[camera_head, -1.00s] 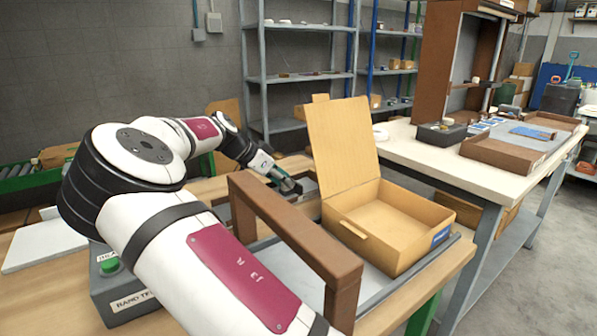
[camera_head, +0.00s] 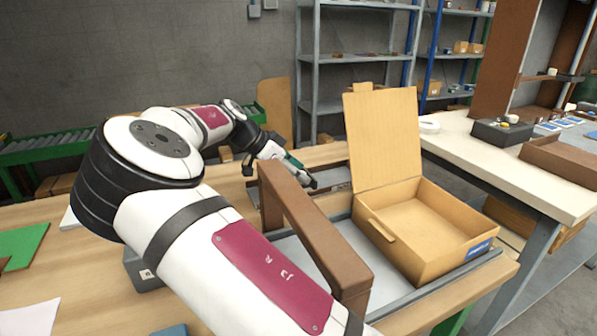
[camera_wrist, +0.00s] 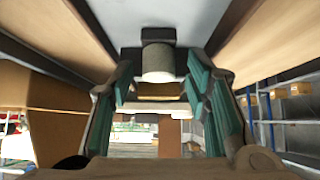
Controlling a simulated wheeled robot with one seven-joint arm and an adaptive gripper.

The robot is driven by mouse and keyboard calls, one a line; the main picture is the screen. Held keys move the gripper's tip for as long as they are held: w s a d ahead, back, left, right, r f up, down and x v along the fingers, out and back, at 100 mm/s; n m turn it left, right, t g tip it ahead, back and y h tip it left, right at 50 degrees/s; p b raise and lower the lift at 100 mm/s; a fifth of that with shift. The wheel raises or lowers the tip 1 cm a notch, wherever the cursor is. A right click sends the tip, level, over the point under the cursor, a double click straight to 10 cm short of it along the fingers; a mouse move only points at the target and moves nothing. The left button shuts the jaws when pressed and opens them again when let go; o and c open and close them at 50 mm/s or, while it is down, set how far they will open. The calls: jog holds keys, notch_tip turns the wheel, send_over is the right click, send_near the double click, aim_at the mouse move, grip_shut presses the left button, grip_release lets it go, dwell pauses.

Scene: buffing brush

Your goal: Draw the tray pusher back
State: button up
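My gripper (camera_head: 308,180) is behind the brown arch (camera_head: 325,240), left of the open cardboard box (camera_head: 430,225). In the wrist view its teal fingers (camera_wrist: 158,88) stand apart. A short grey cylinder (camera_wrist: 158,63) on a dark mount shows between and just beyond them, with gaps on both sides; it looks like the pusher's knob. In the head view a grey metal piece (camera_head: 338,182), likely part of the tray pusher, lies beside the gripper, partly hidden by it. The box sits on the grey tray bed (camera_head: 400,300) with its lid upright.
The arch stands close to my gripper and forearm. A dark control box (camera_head: 143,270) is partly hidden by my arm. A pale workbench (camera_head: 480,160) is at the right and shelves (camera_head: 340,105) stand behind. Open wooden tabletop (camera_head: 85,255) lies at the left.

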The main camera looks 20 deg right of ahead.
jog(key=v, duration=1.2)
